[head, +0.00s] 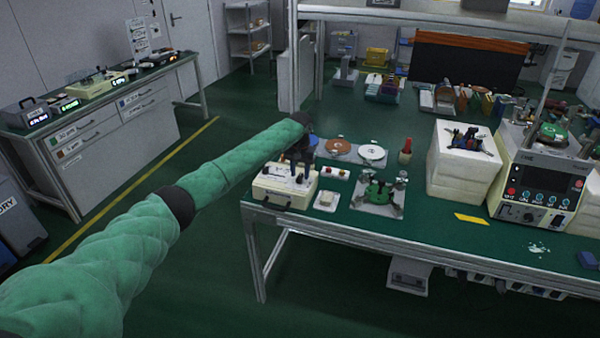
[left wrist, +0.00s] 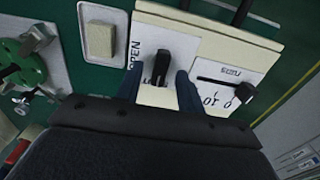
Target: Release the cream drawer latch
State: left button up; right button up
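The cream box (head: 285,187) stands at the left front corner of the green bench. In the left wrist view its cream face (left wrist: 150,25) carries a black latch lever (left wrist: 161,66) beside the printed word OPEN; a second word is partly covered. My left gripper (left wrist: 158,78) is open, with one dark finger on each side of the lever and gaps showing between. In the head view my left gripper (head: 302,150) is over the back of the box, its fingers hard to make out. My right gripper is not in view.
A second panel with a black slider (left wrist: 226,83) sits right of the lever. A small pale block on a plate (head: 326,200) and a green fixture (head: 379,192) stand right of the box. Discs (head: 372,152) lie behind. White foam blocks (head: 458,165) stand farther right.

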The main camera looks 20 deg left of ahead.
pick_arm(q)
jog(key=shift+f, duration=0.65)
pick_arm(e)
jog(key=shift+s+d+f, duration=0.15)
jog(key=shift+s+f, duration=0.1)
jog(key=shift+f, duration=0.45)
pick_arm(q)
jog(key=shift+c, duration=0.5)
grip_shut()
